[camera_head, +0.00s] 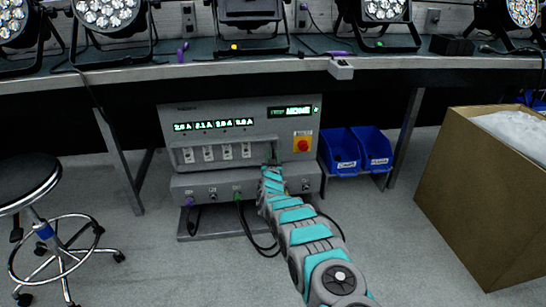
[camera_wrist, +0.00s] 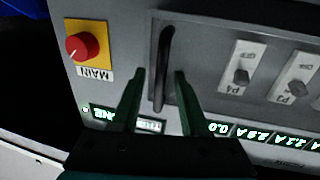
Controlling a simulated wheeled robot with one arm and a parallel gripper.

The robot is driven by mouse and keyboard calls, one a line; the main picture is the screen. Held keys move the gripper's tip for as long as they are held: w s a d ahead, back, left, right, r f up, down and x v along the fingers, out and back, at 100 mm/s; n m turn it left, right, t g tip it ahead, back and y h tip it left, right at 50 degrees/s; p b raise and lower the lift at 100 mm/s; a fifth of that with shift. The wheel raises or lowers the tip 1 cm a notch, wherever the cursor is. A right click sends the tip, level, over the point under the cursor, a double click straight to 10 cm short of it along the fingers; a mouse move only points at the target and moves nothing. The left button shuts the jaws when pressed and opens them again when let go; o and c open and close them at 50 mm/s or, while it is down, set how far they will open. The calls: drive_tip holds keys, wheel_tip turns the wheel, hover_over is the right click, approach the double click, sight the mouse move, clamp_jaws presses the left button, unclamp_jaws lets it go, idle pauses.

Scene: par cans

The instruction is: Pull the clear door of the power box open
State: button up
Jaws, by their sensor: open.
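The grey power box (camera_head: 190,113) stands under the bench in the head view. Its clear door (camera_wrist: 208,65) lies over the labelled switches and looks closed. A dark bar handle (camera_wrist: 166,45) runs along the door's edge in the wrist view. My gripper (camera_wrist: 160,72) is open, with one finger on each side of the handle as seen there. I cannot tell whether either finger touches it. In the head view my gripper (camera_head: 272,165) is at the right end of the switch row, and my arm hides part of the box's lower front.
A red main knob on a yellow plate (camera_head: 302,141) sits right of the door. A large cardboard box (camera_head: 490,190) stands at right, a stool (camera_head: 30,183) at left. Cables hang below the box.

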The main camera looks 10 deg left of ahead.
clamp_jaws()
idle(1.4)
